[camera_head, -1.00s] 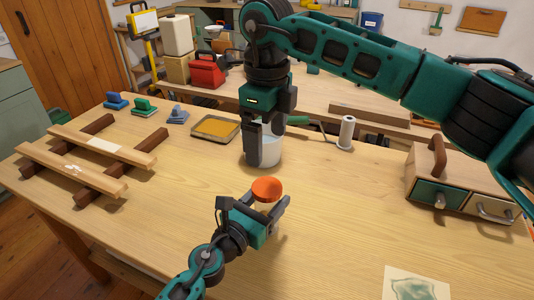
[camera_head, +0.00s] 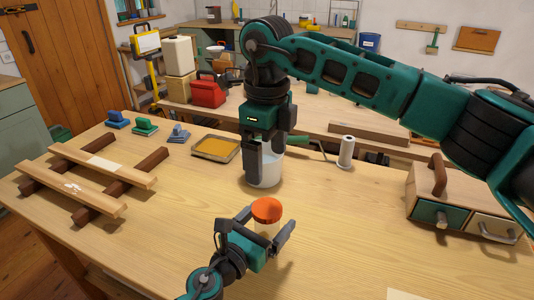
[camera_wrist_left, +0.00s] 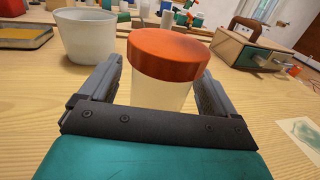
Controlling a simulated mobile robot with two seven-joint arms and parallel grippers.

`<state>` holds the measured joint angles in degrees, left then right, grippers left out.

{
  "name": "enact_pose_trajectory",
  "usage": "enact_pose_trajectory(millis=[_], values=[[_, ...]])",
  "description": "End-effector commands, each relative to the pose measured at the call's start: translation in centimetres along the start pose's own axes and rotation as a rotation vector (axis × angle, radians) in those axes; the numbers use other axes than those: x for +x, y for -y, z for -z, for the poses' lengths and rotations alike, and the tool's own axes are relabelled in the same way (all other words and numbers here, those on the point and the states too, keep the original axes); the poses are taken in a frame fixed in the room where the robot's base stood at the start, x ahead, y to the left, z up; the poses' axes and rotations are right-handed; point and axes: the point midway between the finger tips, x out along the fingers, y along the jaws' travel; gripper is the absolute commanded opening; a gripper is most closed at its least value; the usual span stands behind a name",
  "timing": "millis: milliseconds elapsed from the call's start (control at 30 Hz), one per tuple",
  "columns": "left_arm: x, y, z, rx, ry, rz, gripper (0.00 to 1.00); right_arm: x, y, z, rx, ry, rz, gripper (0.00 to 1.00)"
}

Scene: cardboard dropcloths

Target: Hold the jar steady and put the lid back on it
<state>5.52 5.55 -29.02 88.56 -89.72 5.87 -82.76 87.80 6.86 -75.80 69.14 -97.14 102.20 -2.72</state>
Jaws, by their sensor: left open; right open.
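A pale translucent jar (camera_wrist_left: 160,92) stands upright on the workbench with an orange lid (camera_head: 267,210) on its top. The lid also shows in the left wrist view (camera_wrist_left: 168,52); whether it is fully seated I cannot tell. My left gripper (camera_head: 268,222) is open, with one finger on each side of the jar, below the lid. Gaps show between the fingers and the jar in the wrist view. My right gripper (camera_head: 264,160) is open and points down at the white tub (camera_head: 266,172) behind the jar. Its fingers overlap the tub; contact is unclear.
A tray with yellow contents (camera_head: 216,148) lies left of the tub, and a wooden rack (camera_head: 85,180) is far left. A drawer box (camera_head: 460,205) stands at right, a white spool (camera_head: 346,152) at the back. The bench right of the jar is clear.

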Motion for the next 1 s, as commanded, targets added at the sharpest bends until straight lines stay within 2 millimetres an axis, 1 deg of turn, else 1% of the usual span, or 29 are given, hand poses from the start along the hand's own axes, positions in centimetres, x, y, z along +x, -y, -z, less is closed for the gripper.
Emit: enact_pose_trajectory(millis=[167,400,500,600,700,800,1000], values=[[-2.2,0.0,0.1,0.000,-0.003,0.000,0.90,-0.1,0.0,0.0,0.000,0.000,0.000,0.95],[-7.5,0.0,0.3,0.001,-0.004,0.001,0.90,0.5,0.0,0.0,0.000,0.000,0.000,0.95],[-9.4,0.0,0.4,0.000,-0.004,0.001,0.90,0.9,0.0,0.0,0.000,0.000,0.000,0.95],[-10.9,0.0,0.3,0.000,-0.003,0.000,0.90,1.3,0.0,0.0,0.000,0.000,0.000,0.95],[-12.0,0.0,0.2,0.000,-0.002,0.000,0.90,1.6,0.0,0.0,0.000,0.000,0.000,0.95],[-12.6,0.0,0.1,0.000,-0.001,0.000,0.90,1.7,0.0,0.0,0.000,0.000,0.000,0.95],[-12.8,0.0,0.0,0.000,0.000,0.000,0.90,1.7,0.0,0.0,0.000,0.000,0.000,0.95]])
